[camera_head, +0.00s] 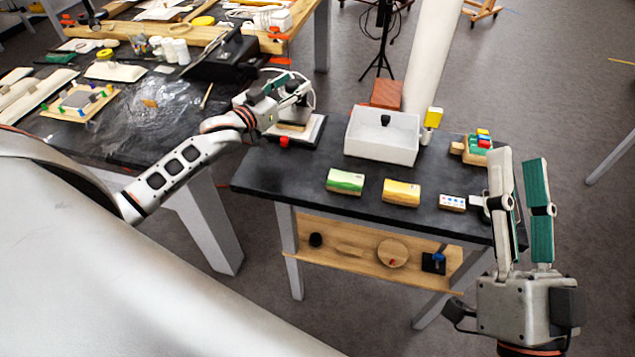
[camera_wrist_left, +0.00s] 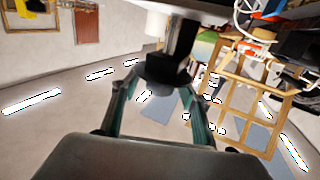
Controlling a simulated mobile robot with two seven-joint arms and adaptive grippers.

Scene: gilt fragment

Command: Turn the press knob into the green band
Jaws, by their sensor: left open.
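The press (camera_head: 316,133) stands at the left end of the black table, with a dark-edged white base and a red part at its front. My left gripper (camera_head: 290,90) is at the top of the press and hides much of it. In the left wrist view, its open fingers (camera_wrist_left: 168,84) lie on either side of a dark round knob (camera_wrist_left: 165,70) on a dark shaft; contact cannot be told. No green band can be made out. My right gripper (camera_head: 518,158) is open and empty, raised at the table's right end.
On the black table (camera_head: 300,190) are a white bin (camera_head: 380,150), a green block (camera_head: 345,181), a yellow block (camera_head: 401,192) and a small panel with coloured dots (camera_head: 453,202). A cluttered bench (camera_head: 190,100) stands left. A wooden shelf (camera_head: 350,262) is below the table.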

